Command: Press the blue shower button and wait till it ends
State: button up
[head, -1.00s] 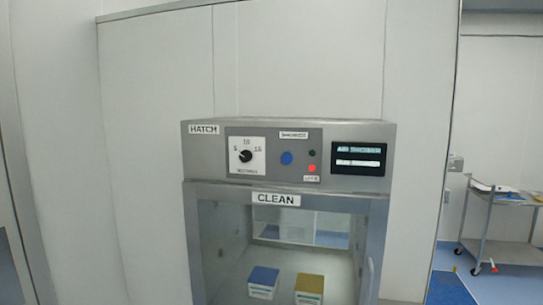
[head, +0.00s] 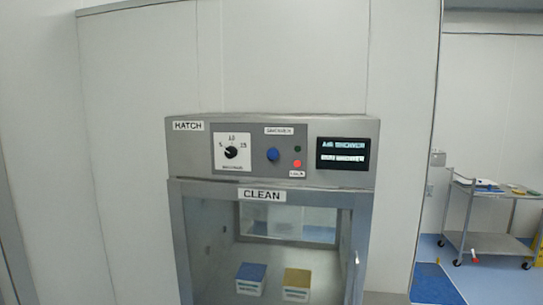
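The blue shower button (head: 273,154) sits on the grey hatch panel (head: 185,150), right of a dial (head: 231,152) and under a small label. Right of the button are a small dark green light (head: 297,149) and a lit red light (head: 297,164). A black display (head: 343,153) at the panel's right shows two lines of text; the upper one appears to read AIR SHOWER. My gripper is not in view, so nothing of mine shows near the button.
Below the panel, a window marked CLEAN (head: 262,194) shows a blue-topped box (head: 250,279) and a yellow-topped box (head: 297,284) inside the chamber. A metal cart (head: 490,245) stands at the right on blue floor. Plain white wall surrounds the hatch.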

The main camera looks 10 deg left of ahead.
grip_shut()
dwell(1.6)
